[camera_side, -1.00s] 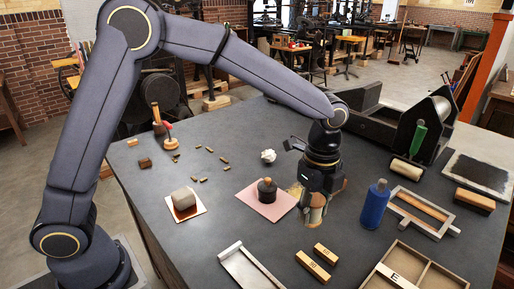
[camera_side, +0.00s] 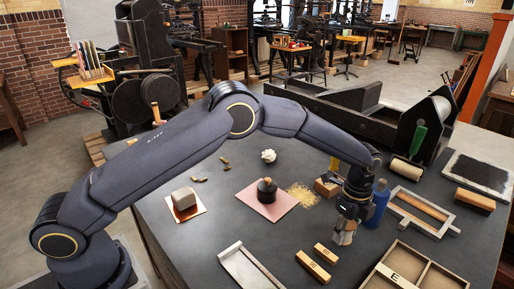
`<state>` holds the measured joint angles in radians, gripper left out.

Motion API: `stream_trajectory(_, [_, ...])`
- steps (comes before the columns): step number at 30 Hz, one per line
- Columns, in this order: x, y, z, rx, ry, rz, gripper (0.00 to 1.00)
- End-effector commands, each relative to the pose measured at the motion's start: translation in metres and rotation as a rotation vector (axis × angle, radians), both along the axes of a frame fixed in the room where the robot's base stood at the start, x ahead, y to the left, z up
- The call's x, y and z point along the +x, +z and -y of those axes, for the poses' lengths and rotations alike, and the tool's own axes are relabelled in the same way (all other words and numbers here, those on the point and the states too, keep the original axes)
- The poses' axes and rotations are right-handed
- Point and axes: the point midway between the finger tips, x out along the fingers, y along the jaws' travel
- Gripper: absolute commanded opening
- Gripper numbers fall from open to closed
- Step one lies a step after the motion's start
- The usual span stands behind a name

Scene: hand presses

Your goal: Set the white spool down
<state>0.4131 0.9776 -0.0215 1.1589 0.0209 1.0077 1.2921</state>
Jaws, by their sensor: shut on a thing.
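The white spool (camera_side: 343,238) is pale, with a brownish tint on part of it. It is upright in the side view, below my gripper (camera_side: 346,222), which points down and is shut on it. The fingers hide its upper part. The spool is low over the dark worktop (camera_side: 280,229); I cannot tell whether its base touches.
A blue bottle (camera_side: 378,205) stands close to the right of my gripper, partly hidden. A small brown block (camera_side: 326,187) and yellowish shavings (camera_side: 302,195) lie behind it. Two wooden blocks (camera_side: 314,264) lie in front, and a divided tray (camera_side: 432,283) at front right.

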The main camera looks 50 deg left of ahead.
Motion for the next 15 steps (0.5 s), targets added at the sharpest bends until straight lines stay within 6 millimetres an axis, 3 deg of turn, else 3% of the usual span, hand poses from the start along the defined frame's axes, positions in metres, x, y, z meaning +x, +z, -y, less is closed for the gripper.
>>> stream_trajectory(8, [0.0002,-0.0017,-0.0001,-0.001,0.001,0.001,0.09])
stream_trajectory(9, [0.0002,-0.0024,-0.0002,-0.001,0.001,0.001,0.40])
stream_trajectory(15, [0.0002,-0.0019,-0.0002,-0.001,0.001,0.001,0.60])
